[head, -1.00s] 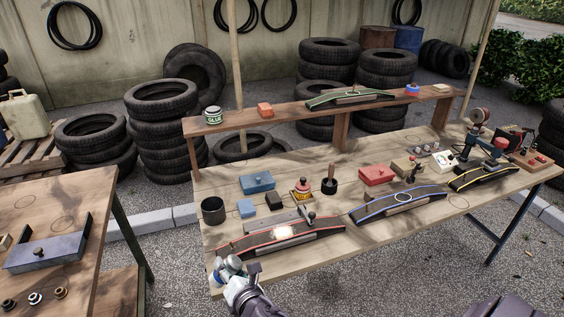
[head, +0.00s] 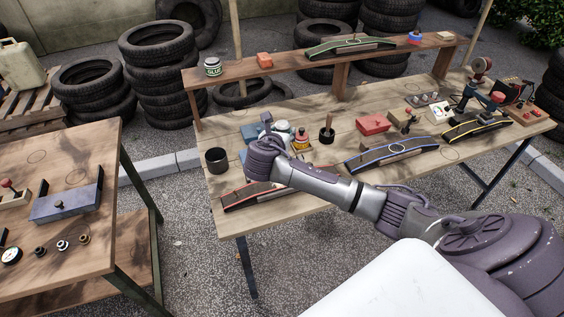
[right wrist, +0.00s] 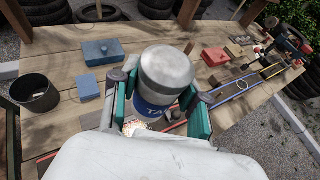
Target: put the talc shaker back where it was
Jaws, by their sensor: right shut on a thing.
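The talc shaker (right wrist: 165,80) is a cylinder with a grey metal top and a blue label whose letters begin "TA". My right gripper (right wrist: 158,102) is shut on it, with teal finger pads on both sides. The shaker is mostly hidden by the hand there. I cannot tell its height above the bench. My left gripper is not in view.
A black cup (head: 216,160), a mortar (head: 326,134) and a yellow-and-red bottle (head: 301,142) stand near the hand. The raised shelf (head: 290,60) behind holds a glue can (head: 212,67). Drawn circles mark the shelf, bench and left table (head: 100,232).

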